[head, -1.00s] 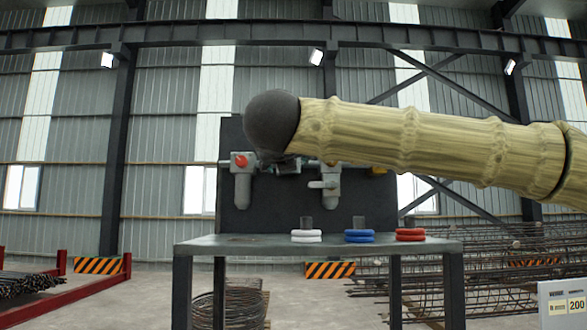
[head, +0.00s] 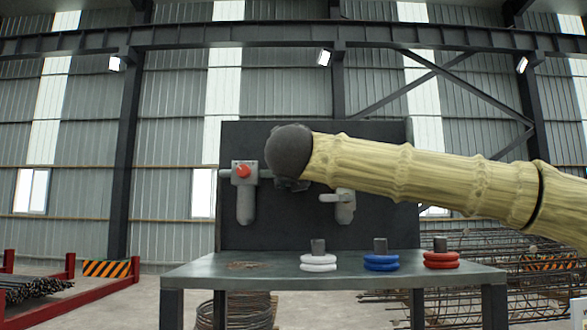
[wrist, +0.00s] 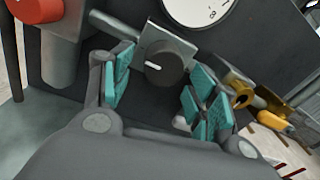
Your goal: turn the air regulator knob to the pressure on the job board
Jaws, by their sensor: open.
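The air regulator knob (wrist: 160,70) is black and round with a pale pointer mark, on a grey block in the wrist view. My gripper (wrist: 158,82) is open, with teal finger pads to the left and right of the knob. I cannot tell whether a pad touches it. The pressure gauge (wrist: 203,8) above the knob is cut off by the top edge, and its needle cannot be read. In the head view my gripper (head: 290,185) is mostly hidden behind my arm, in front of the dark panel (head: 290,225). The job board's number is not in view now.
A red knob (head: 242,170) on a grey unit sits left of my gripper. A valve with a yellow handle (wrist: 262,98) is to the right. The bench (head: 225,272) below carries white (head: 318,263), blue (head: 381,262) and red (head: 441,260) rings on posts.

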